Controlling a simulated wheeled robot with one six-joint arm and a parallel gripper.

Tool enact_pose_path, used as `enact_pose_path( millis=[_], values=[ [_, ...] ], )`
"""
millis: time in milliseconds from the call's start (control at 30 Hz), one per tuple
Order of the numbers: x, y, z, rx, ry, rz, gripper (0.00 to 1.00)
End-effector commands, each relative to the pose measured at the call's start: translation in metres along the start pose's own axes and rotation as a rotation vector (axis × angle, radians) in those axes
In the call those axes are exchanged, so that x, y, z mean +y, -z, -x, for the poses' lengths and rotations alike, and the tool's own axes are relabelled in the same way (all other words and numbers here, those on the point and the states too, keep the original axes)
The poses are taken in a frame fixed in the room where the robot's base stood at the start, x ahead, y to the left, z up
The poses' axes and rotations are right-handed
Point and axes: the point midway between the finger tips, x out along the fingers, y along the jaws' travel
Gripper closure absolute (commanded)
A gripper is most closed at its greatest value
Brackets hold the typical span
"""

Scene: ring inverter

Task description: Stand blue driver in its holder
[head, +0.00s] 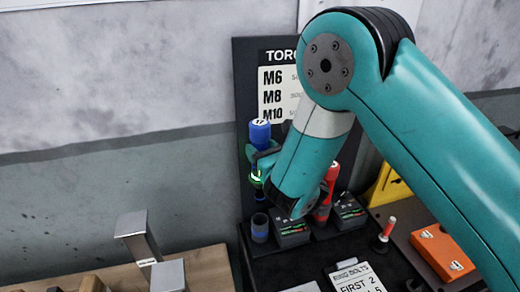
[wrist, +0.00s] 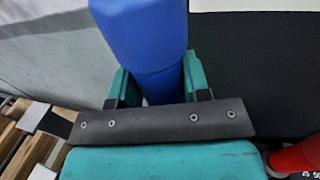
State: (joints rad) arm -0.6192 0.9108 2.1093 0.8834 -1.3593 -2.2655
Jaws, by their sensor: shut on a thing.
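The blue driver (head: 260,133) is upright, with a number on its cap and a green ring low on its body. My gripper (head: 262,163) is shut around it, and the arm hides part of it. In the wrist view the blue driver (wrist: 148,40) stands between the two teal fingers of my gripper (wrist: 155,88). A dark round holder cup (head: 260,228) sits on the black bench below the driver.
A red driver (head: 327,200) stands right of the cup, with dark charger-like blocks (head: 291,232) beside it. A torque chart (head: 278,90) is on the panel behind. A metal bracket (head: 138,240) is at left, an orange box (head: 441,252) at right. My arm covers the right side.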

Motion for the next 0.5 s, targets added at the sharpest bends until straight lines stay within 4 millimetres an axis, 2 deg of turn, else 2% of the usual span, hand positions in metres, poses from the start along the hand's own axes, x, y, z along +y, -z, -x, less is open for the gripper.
enact_pose_path(
  millis=[100, 500],
  values=[
    [0.001, 0.0, 0.002, -0.007, -0.001, 0.002, 0.91],
    [0.003, 0.046, 0.0, -0.006, -0.004, 0.002, 0.91]
  ],
)
